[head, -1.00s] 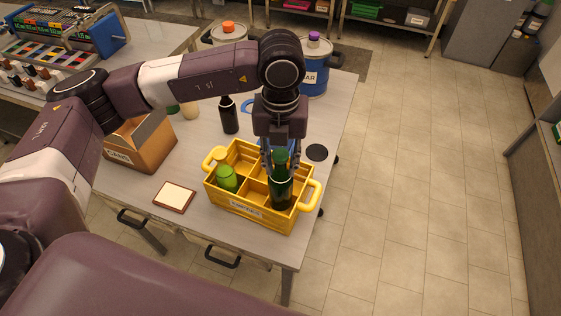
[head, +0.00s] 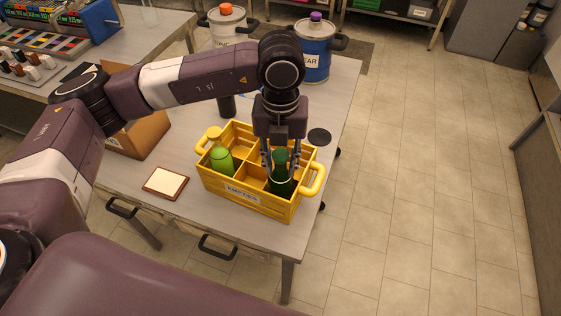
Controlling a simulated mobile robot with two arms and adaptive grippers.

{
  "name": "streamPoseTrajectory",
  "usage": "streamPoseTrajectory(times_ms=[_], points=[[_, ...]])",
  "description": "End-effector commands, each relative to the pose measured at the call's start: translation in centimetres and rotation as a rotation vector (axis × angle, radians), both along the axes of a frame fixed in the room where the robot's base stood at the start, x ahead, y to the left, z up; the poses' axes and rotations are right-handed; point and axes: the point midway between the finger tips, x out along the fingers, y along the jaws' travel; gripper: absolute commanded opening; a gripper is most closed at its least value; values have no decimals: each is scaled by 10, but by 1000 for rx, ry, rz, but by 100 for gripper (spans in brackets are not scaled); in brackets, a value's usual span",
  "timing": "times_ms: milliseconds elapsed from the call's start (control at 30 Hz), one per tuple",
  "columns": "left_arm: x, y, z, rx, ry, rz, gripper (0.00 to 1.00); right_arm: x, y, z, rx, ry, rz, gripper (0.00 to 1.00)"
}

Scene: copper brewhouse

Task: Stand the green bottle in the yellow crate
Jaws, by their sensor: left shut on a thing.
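The dark green bottle (head: 280,182) is upright in the front right compartment of the yellow crate (head: 240,196). Its lower part is hidden behind the crate's front wall, so I cannot tell whether it touches the floor of the crate. My left gripper (head: 281,160) points down from above and is shut on the bottle's upper part, with a finger on each side. My right gripper is not in view.
The crate stands on a grey table (head: 200,197) near its front right edge. A small framed tile (head: 166,183) lies to its left, and a cardboard box (head: 142,136) stands farther left. A black disc (head: 319,137) lies right of the gripper. A blue drum (head: 317,58) stands behind.

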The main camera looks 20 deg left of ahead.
Motion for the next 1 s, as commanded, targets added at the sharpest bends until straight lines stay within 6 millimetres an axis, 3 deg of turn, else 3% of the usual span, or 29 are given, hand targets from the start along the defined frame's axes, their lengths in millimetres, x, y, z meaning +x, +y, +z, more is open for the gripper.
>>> streamPoseTrajectory(times_ms=[767, 800, 1000], points=[[1, 0, -3, -1, -2, 0, 0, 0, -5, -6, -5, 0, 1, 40], [1, 0, -2, -1, -2, 0, 31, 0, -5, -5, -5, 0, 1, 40], [0, 0, -2, -1, -1, 0, 49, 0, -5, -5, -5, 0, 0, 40]])
